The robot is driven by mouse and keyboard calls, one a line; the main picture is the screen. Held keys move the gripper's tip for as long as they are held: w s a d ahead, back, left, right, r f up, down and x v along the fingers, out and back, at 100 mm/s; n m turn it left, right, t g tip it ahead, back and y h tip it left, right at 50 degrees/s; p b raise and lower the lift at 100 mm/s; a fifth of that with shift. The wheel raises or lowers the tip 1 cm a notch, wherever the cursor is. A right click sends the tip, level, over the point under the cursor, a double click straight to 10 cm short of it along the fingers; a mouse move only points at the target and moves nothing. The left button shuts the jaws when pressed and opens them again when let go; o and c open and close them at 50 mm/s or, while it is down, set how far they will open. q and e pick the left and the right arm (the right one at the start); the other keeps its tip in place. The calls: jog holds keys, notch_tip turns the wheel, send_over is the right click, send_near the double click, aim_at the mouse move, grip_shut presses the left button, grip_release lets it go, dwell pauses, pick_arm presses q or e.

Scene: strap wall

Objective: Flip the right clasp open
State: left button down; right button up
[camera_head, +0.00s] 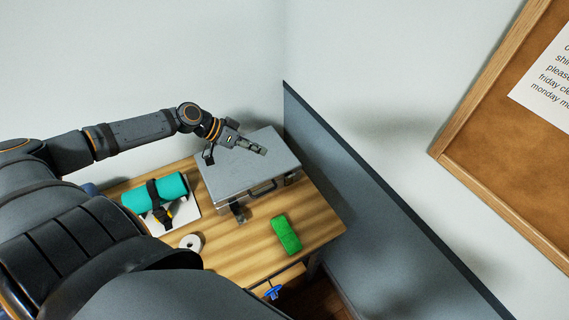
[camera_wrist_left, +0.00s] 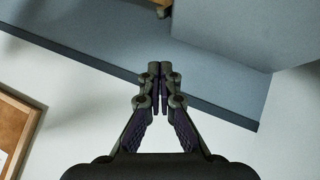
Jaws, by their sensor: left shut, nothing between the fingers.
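A grey metal case (camera_head: 235,176) lies shut on the wooden table, with a dark handle (camera_head: 263,188) on its front side. The left clasp (camera_head: 238,212) sticks out from the front face. The right clasp (camera_head: 290,179) is small near the right front corner; its exact position is hard to tell. My left gripper (camera_head: 262,151) is shut and empty above the case lid, toward its right part. In the wrist view its fingertips (camera_wrist_left: 160,69) meet, and a plain grey side of the case (camera_wrist_left: 240,28) shows beyond them. My right gripper is not in view.
A teal roll (camera_head: 155,193) with a black strap lies on a white sheet at left. A white ring-shaped roll (camera_head: 191,243) and a green block (camera_head: 286,234) lie in front of the case. A grey wall panel (camera_head: 350,190) stands close at right. A blue item (camera_head: 272,292) is at the front edge.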

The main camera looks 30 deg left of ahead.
aim_at(290, 180)
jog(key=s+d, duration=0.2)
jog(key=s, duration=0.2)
pick_arm(q)
jog(key=b+x, duration=0.5)
jog(key=b, duration=0.1)
jog(key=shift+d+f+b, duration=0.15)
jog(key=shift+f+b, duration=0.05)
jog(key=shift+b, duration=0.1)
jog(key=x, duration=0.4)
jog(key=shift+w+d+r+p, duration=0.1)
jog(key=shift+w+d+p, duration=0.05)
jog(key=shift+d+p, duration=0.15)
jog(key=f, duration=0.1)
jog(key=d+f+p, duration=0.1)
jog(key=f, duration=0.2)
jog(key=shift+s+d, duration=0.2)
jog(key=shift+s, duration=0.2)
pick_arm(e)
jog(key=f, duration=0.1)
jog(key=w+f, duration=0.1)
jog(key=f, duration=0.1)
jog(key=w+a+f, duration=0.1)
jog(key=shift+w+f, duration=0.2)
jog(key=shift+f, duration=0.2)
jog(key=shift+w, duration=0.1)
